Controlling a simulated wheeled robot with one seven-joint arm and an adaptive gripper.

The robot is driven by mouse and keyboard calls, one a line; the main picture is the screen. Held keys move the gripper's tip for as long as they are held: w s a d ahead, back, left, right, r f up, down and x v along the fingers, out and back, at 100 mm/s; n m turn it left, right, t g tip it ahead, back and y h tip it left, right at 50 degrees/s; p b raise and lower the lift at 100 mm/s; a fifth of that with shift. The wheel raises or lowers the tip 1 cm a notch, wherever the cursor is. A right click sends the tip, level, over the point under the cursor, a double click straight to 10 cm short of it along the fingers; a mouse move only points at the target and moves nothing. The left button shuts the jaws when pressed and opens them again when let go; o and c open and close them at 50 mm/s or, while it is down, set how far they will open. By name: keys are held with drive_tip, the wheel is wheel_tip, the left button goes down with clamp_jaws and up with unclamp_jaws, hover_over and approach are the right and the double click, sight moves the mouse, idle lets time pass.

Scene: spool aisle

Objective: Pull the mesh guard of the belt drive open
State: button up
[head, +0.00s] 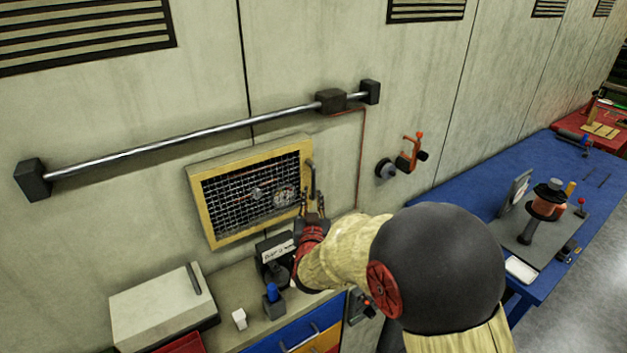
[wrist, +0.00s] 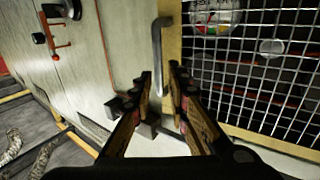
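The mesh guard (head: 199,194) is a yellow-framed panel of dark wire mesh on the wall, apparently shut. Its mesh (wrist: 262,85) fills the right of the wrist view, with a dial behind it. A grey bar handle (head: 312,180) stands upright at the frame's right side in the head view. My gripper (head: 312,205) is at the handle's lower end there. In the wrist view my gripper (wrist: 160,75) is open, and the handle (wrist: 157,45) lies ahead, in line with the gap between the fingers. I cannot tell whether a finger touches it.
A metal rail (head: 200,136) runs along the wall above the guard. An orange valve-like fitting (head: 408,155) is to the right. Below are a counter with a grey box (head: 160,305), a blue-topped item (head: 273,300) and a white block (head: 239,319). A blue workbench (head: 465,195) stands right.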

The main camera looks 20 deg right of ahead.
sight(313, 181)
drive_tip(key=shift+h, duration=0.3)
drive_tip(key=x, duration=0.5)
drive_tip(key=r+x, duration=0.1)
drive_tip(key=x, duration=0.1)
drive_tip(key=shift+w+d, duration=0.2)
drive_tip(key=shift+w, duration=0.15)
drive_tip(key=shift+c, duration=0.9)
clamp_jaws()
